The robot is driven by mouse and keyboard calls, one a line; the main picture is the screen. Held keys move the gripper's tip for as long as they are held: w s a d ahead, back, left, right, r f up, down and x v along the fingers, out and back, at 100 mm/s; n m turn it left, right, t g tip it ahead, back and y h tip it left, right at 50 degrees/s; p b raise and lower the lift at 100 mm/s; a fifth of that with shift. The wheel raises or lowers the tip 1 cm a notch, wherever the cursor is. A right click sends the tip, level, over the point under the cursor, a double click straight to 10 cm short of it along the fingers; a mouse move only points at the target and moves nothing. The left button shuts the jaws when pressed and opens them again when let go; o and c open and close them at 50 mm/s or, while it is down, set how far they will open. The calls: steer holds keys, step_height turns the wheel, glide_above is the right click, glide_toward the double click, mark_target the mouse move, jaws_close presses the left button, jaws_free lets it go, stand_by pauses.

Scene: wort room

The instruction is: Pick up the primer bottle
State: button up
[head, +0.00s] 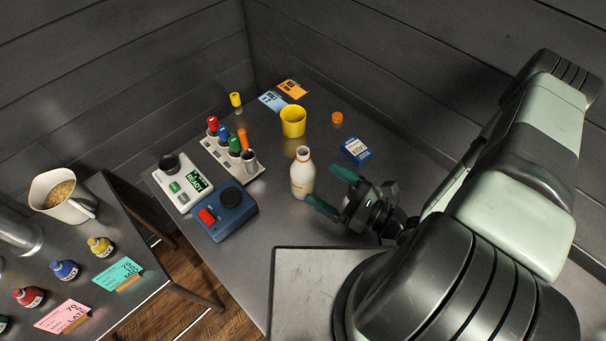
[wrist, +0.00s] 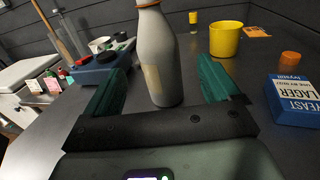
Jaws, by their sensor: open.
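The primer bottle is most likely the cream-white bottle (head: 302,175) with a narrow neck and a tan label, standing upright on the grey table. In the wrist view the bottle (wrist: 158,60) stands between and just beyond the two green fingers, with its top cut off by the picture's edge. My gripper (head: 325,190) is open and empty, with its green fingers spread toward the bottle from the right. The wrist view shows the gripper (wrist: 162,90) with one finger on each side of the bottle's line. I cannot tell whether either finger touches it.
A blue box with a red switch (head: 222,212) stands left of the bottle. A yellow cup (head: 293,121) and an orange cap (head: 337,118) are behind. A blue yeast packet (head: 356,151) lies close on the right. A rack of coloured tubes (head: 232,155) stands back left.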

mark_target(297, 169)
steer(key=x, duration=0.8)
steer(key=shift+w+a, duration=0.1)
steer(key=shift+a, duration=0.1)
steer(key=shift+r, duration=0.1)
steer(key=c, duration=1.2)
